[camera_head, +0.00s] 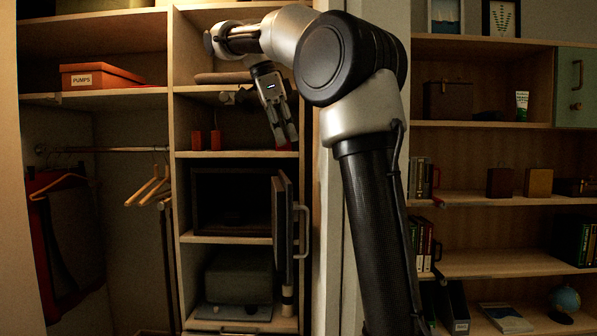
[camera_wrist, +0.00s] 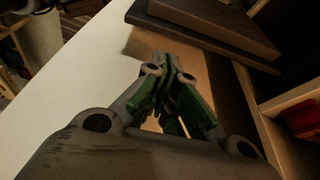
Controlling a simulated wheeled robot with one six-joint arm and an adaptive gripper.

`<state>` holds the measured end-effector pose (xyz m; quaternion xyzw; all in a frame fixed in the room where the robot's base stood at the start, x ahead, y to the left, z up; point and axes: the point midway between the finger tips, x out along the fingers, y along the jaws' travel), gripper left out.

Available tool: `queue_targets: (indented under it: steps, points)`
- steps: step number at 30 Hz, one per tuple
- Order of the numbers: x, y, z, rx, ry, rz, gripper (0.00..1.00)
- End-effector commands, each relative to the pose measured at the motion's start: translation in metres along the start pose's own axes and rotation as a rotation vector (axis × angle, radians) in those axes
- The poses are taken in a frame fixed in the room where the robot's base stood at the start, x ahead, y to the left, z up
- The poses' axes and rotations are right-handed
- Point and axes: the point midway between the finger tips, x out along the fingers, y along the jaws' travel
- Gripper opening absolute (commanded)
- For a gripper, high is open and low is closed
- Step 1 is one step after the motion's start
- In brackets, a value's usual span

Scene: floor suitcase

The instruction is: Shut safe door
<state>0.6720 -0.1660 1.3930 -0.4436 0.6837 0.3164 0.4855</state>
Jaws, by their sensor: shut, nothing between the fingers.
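The safe (camera_head: 230,200) is a dark box inside a middle compartment of the shelf unit in the head view. Its door (camera_head: 284,220) stands open, swung out toward me at the right side of the opening, and shows nearly edge-on. A pale bar handle (camera_head: 303,231) is on the door's right face. My gripper (camera_head: 286,138) points down, above the door and apart from it. In the wrist view its fingers (camera_wrist: 168,75) are together with nothing between them. A dark slab (camera_wrist: 215,30) lies beyond the fingertips; I cannot tell if it is the door.
A white panel (camera_wrist: 75,65) runs close along the left of my gripper in the wrist view. Small red items (camera_head: 216,140) stand on the shelf above the safe. A grey-green box (camera_head: 238,278) sits below it. Hangers (camera_head: 150,188) hang at left.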

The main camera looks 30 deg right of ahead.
Motion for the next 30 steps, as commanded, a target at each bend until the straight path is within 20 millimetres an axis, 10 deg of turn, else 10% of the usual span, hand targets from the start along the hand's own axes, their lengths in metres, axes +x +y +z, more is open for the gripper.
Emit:
queue_targets:
  steps: [19,30]
  points:
    - [0.087,0.001,-0.001,0.014,0.003,0.006,0.0]
    - [0.1,0.0,0.0,0.013,0.002,0.002,0.0]
